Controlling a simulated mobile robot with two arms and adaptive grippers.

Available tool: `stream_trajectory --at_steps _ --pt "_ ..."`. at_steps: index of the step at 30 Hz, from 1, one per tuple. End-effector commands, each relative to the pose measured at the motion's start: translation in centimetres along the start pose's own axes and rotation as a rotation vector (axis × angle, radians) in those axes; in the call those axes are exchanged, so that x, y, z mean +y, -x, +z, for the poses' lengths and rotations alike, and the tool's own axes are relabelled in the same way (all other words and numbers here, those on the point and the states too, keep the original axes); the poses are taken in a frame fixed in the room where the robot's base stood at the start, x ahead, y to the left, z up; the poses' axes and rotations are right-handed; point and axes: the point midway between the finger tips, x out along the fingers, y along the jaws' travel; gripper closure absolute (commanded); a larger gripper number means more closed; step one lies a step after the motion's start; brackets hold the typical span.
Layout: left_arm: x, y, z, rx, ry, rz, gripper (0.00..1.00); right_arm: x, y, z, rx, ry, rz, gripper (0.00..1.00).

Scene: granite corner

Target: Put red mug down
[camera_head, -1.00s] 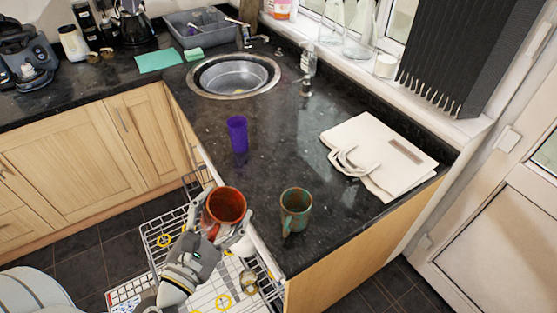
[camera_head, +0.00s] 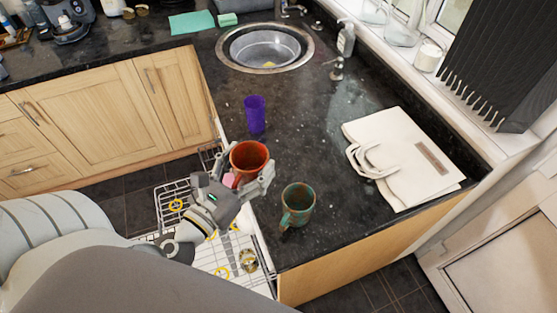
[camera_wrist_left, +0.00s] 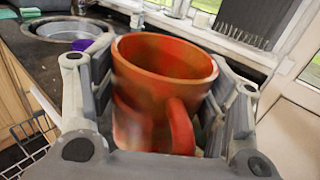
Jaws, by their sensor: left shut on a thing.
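The red mug (camera_head: 249,157) is upright in my left gripper (camera_head: 243,184), at the counter's front edge in the head view. Whether its base touches the counter is hidden. In the left wrist view the red mug (camera_wrist_left: 160,85) sits between both fingers of the left gripper (camera_wrist_left: 160,110), its handle towards the camera. The dark granite counter (camera_head: 325,130) has bare room around the mug. My right gripper is not in view.
A purple cup (camera_head: 254,114) stands behind the red mug and a green-brown mug (camera_head: 298,205) to its right. A white bag (camera_head: 405,160) lies farther right. The sink (camera_head: 265,48) is at the back. An open dishwasher rack (camera_head: 215,258) is below the counter edge.

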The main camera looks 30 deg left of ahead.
Motion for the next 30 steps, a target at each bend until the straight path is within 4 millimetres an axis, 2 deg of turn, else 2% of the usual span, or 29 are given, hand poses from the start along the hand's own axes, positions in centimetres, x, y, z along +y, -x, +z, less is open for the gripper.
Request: stream_trajectory --at_steps 4,8,17,18,21,25,30 --pt "0.3 -1.3 -0.2 -0.003 0.006 0.000 0.63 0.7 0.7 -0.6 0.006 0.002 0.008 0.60" --pt "0.8 -3.5 -1.1 -0.005 0.005 -0.001 0.63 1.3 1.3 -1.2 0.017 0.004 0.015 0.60" --pt "2.1 -9.1 -3.8 -0.005 0.005 0.000 0.63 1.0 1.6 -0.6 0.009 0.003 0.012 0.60" --pt "2.2 -9.7 -5.3 -0.004 0.005 0.000 0.63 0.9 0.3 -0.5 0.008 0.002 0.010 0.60" --pt "2.6 -11.2 -7.2 -0.004 0.006 0.001 0.63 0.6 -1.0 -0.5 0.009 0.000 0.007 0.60" --pt "2.8 -12.4 -8.5 -0.004 0.006 -0.001 0.63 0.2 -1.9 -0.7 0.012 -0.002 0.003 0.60" --pt "3.0 -13.0 -9.0 -0.003 0.005 0.000 0.63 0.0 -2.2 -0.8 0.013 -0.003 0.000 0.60"
